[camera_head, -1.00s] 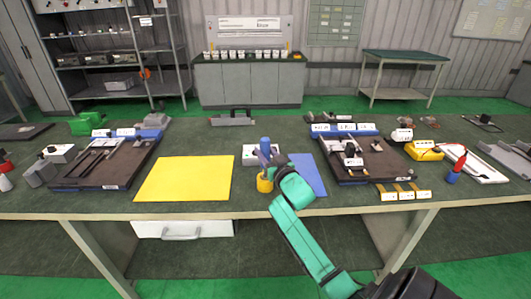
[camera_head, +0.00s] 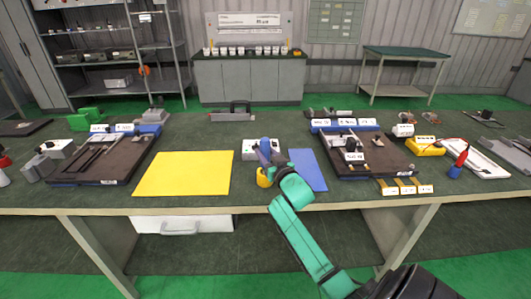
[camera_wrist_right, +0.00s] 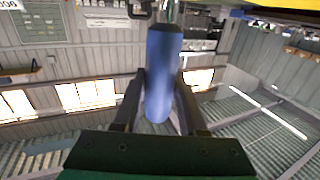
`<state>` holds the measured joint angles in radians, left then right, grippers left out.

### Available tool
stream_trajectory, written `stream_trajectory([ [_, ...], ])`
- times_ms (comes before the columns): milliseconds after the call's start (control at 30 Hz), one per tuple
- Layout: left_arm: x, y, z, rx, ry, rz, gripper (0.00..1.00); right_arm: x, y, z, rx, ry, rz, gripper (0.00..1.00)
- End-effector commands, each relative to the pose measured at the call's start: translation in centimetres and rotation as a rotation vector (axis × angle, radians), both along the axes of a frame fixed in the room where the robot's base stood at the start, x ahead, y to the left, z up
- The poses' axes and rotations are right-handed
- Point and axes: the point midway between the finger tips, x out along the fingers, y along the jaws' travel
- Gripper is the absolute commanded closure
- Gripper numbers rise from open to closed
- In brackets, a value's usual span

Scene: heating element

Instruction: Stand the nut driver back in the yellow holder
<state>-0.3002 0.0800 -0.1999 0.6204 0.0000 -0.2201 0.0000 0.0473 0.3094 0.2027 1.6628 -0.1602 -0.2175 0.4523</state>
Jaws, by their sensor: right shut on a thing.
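The nut driver's blue handle (camera_head: 265,148) stands out above my right gripper (camera_head: 272,162) at the middle of the table. In the right wrist view the two fingers are shut on this blue handle (camera_wrist_right: 162,75), and a bit of metal shaft shows past its end. The yellow holder (camera_head: 262,178) is just below and left of the gripper, partly hidden by it. I cannot tell whether the driver's tip is inside the holder or in front of it. My left gripper is not in view.
A yellow mat (camera_head: 185,174) lies left of the holder and a blue mat (camera_head: 308,171) lies right of it. A white box (camera_head: 248,150) stands close behind. Dark fixture boards (camera_head: 375,160) lie further to both sides. The table's front edge is close.

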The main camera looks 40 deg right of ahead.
Motion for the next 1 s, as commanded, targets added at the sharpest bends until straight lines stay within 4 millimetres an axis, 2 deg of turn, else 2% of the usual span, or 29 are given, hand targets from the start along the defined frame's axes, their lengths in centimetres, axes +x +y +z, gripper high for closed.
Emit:
stream_trajectory([
  [800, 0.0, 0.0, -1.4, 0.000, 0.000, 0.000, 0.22, 0.0, 0.0, -1.9, -0.002, -0.004, 0.000, 1.00],
  [833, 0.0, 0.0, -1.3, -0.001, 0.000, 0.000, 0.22, 0.0, 0.0, -1.8, -0.002, -0.004, 0.000, 0.47],
  [900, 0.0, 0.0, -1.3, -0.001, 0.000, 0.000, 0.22, 0.0, 0.0, -1.8, -0.002, -0.003, 0.000, 0.24],
  [1000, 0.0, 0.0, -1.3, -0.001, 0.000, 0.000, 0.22, 0.0, 0.0, -1.8, -0.001, -0.002, 0.000, 0.24],
])
